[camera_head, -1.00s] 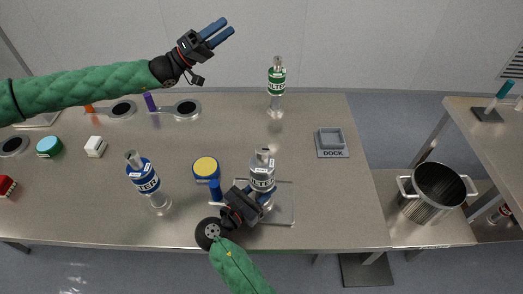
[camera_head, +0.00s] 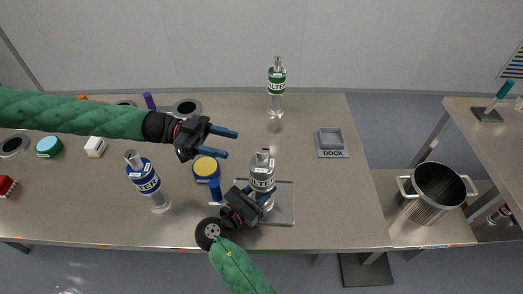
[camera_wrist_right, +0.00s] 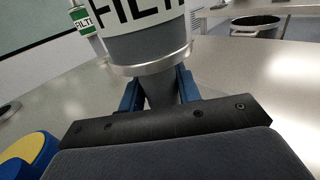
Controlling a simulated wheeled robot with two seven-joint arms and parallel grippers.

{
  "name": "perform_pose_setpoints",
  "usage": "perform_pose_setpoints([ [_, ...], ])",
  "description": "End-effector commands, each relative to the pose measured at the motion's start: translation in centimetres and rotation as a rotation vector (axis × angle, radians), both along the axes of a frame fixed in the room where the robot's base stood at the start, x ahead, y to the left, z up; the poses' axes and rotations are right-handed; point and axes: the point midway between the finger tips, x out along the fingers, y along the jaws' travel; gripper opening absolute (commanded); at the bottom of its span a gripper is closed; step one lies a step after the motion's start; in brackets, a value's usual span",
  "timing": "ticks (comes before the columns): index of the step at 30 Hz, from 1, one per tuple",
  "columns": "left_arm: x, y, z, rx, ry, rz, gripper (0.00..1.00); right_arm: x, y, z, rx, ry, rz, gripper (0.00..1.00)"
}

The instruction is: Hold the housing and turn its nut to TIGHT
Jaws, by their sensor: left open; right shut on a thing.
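A housing with a grey and white FILTER label (camera_head: 262,179) stands upright on a grey tray (camera_head: 284,212) near the front of the table. Its metal top (camera_head: 262,157) points up; I cannot make out a TIGHT mark. My right gripper (camera_wrist_right: 158,92) is shut on the housing's narrow lower part, below the label; the housing also shows in the right wrist view (camera_wrist_right: 148,45). My left gripper (camera_head: 232,144) is open and empty, its blue fingers pointing right, above and to the left of the housing's top.
A blue cylinder with a yellow top (camera_head: 206,166) stands just left of the housing. A blue-labelled bottle (camera_head: 146,181) is further left, and a green-labelled bottle (camera_head: 277,85) is at the back. A grey dock (camera_head: 331,143) is to the right, with clear table around it.

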Motion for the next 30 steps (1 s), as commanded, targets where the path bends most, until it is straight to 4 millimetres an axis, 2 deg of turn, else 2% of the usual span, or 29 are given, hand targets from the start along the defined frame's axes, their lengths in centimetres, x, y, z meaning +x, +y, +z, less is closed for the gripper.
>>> perform_pose_setpoints([
  [9, -1.7, -5.4, 0.1, -0.002, 0.002, -0.003, 0.51, 0.0, 0.0, -0.1, 0.0, 0.001, 0.0, 0.0],
  [15, -2.5, -8.1, 0.1, -0.001, 0.003, -0.001, 0.51, 0.0, 0.0, -0.1, 0.0, 0.001, 0.0, 0.0],
  [21, -2.9, -9.6, 0.0, 0.0, 0.002, 0.0, 0.51, 0.0, 0.0, -0.1, 0.0, 0.001, 0.0, 0.0],
  [30, -3.0, -9.8, 0.1, 0.0, 0.002, 0.002, 0.51, 0.0, 0.0, -0.1, 0.0, 0.001, 0.0, 0.0],
])
